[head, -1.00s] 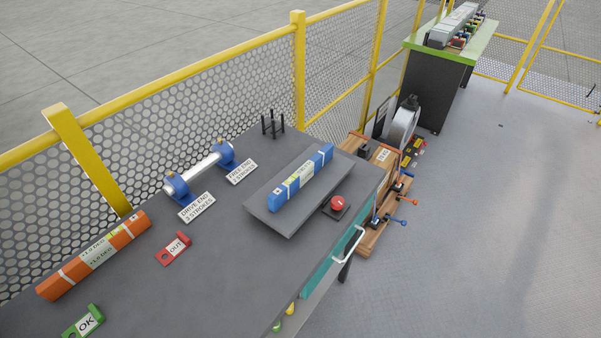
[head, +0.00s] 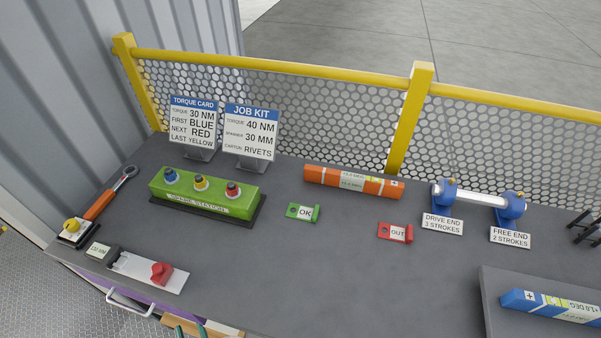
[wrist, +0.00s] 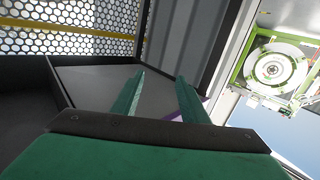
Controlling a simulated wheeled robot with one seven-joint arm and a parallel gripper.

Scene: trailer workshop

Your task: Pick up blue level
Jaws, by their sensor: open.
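The blue level (head: 550,306) lies on a raised grey plate (head: 492,290) at the lower right of the head view, its right end cut off by the picture edge. It has a white band and a yellow-green label reading about +1.0 DEG. My gripper (wrist: 158,88) shows in the wrist view with two green fingers apart and nothing between them. The level does not show in the wrist view, and the gripper is away from it.
An orange level (head: 352,182) lies at the back of the bench (head: 330,270). Green OK (head: 303,213) and red OUT (head: 396,232) tags lie before it. A shaft on blue supports (head: 478,198), a green block (head: 204,194) and sign cards (head: 250,133) stand around. The front middle is clear.

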